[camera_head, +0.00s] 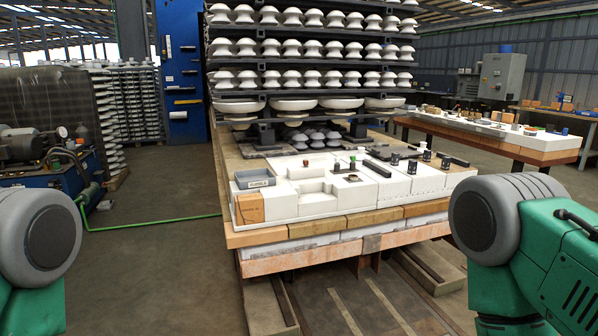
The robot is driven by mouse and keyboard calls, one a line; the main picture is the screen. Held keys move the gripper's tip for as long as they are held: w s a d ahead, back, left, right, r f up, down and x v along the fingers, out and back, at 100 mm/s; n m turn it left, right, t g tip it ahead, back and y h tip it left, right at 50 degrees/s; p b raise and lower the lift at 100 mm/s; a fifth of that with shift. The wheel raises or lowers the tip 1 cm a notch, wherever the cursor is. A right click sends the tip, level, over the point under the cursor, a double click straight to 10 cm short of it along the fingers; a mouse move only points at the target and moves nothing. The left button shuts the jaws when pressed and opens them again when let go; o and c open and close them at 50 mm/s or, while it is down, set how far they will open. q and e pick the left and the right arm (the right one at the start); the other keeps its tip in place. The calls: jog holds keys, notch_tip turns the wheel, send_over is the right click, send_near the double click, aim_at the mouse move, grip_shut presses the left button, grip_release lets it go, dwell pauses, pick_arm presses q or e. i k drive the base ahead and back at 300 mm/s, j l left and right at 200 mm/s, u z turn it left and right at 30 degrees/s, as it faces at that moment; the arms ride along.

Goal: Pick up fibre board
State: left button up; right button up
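A tan-brown board-like piece (250,208) stands at the front left corner of the white work surface (317,205). It looks like the fibre board, with small dark marks on its face; its thickness is hard to tell. It stands against the white blocks, just in front of a grey tray (252,179). My two arms show only as grey and green links at the left and right edges. Neither gripper is in the picture, and both arms are well apart from the board.
White blocks, dark bars (377,168), black cups (412,166) and small parts crowd the surface. A tall rack of white insulators (313,50) stands behind. A second table (500,131) is at the right. A green hose (150,221) crosses the floor at the left.

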aim_at(297, 173)
jog(key=i+l, duration=0.5)
jog(key=i+l+u, duration=0.1)
jog(key=i, duration=0.55)
jog(key=i+l+u, duration=0.1)
jog(key=i, duration=0.6)
jog(key=i+l+u, duration=0.1)
jog(key=i+l, duration=0.45)
jog(key=l, duration=0.2)
jog(key=i+l+u, duration=0.15)
jog(key=l, duration=0.25)
jog(key=k, duration=0.35)
